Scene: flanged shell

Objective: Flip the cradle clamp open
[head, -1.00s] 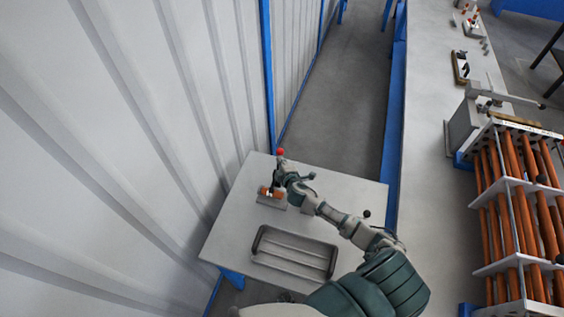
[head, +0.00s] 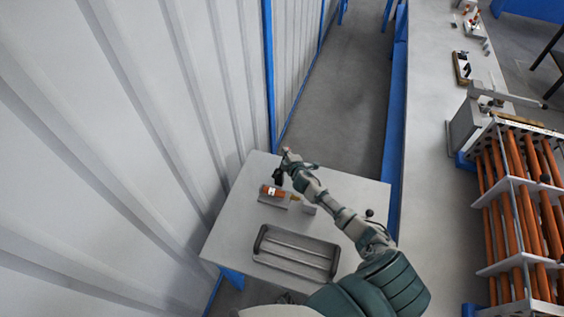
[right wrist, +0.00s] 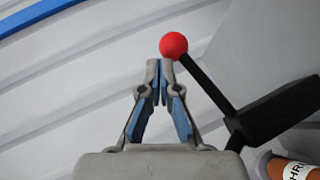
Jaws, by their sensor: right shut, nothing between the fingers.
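The cradle clamp's black block (right wrist: 275,112) carries a slim black handle with a red ball (right wrist: 173,45) at its end. In the head view the dark clamp part (head: 278,178) rises beside the orange shell (head: 270,190), which lies on a small grey cradle. The labelled shell also shows at the lower right of the right wrist view (right wrist: 292,170). My right gripper (right wrist: 160,66) is shut and empty, its tips right by the red ball; I cannot tell whether they touch it. In the head view the right gripper (head: 287,153) hides the ball. My left gripper is out of view.
The grey table (head: 232,225) also bears a dark-rimmed tray (head: 296,268) near its front. A ribbed wall (head: 130,130) stands close on the left. A rack of orange tubes (head: 515,220) and a long bench (head: 432,150) are at the right.

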